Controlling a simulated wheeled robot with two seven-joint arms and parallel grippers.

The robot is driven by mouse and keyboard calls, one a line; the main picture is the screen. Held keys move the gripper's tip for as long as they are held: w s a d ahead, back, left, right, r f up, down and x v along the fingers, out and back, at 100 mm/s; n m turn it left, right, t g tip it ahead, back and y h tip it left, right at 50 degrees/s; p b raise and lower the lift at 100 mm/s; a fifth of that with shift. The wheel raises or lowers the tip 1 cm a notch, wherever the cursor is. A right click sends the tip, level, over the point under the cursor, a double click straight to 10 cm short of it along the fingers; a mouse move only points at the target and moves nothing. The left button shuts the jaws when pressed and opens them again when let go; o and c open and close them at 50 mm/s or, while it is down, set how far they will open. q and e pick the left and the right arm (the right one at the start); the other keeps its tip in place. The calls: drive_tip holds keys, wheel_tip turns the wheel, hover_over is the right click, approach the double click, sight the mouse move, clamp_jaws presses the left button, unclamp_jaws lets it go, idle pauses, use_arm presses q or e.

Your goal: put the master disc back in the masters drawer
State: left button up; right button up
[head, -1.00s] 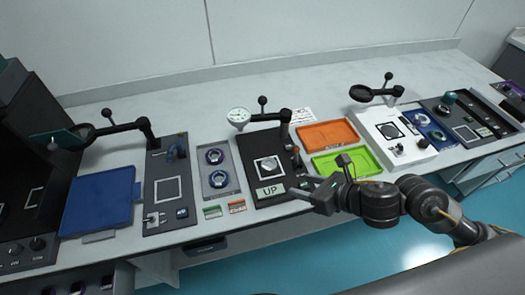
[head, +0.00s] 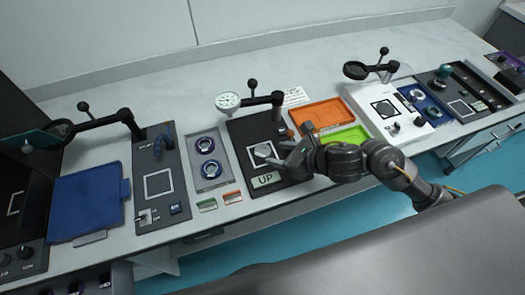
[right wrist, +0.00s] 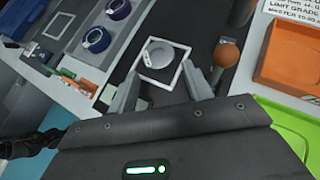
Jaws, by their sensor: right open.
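A small silver disc (head: 264,150) lies inside the white square outline on a black gauge stand (head: 240,133) marked UP. It also shows in the right wrist view (right wrist: 157,53). I take it for the master disc, though no label on it is readable. My right gripper (head: 284,157) is just to the right of the disc and above the stand. In the right wrist view its fingers (right wrist: 165,88) are spread, empty, with the disc beyond and between their tips. My left gripper is not in view. I cannot make out which drawer is the masters drawer.
A dial gauge (head: 228,101) on an arm overhangs the stand. An orange tray (head: 318,110) and a green tray (head: 352,135) lie to its right. A grey holder with two ringed discs (head: 209,158) is to its left. A ball-topped lever (right wrist: 225,53) stands close right of the disc.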

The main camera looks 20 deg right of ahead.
sight(264, 151)
drive_tip(key=x, duration=0.4)
drive_tip(key=shift+w+a+p, duration=0.2)
drive_tip(key=shift+a+p, duration=0.1)
drive_tip(key=shift+w+a+f, duration=0.1)
drive_tip(key=shift+w+f, duration=0.05)
drive_tip(key=shift+f, duration=0.05)
drive_tip(key=shift+c, duration=0.4)
drive_tip(key=c, duration=0.8)
drive_tip(key=shift+r, duration=0.1)
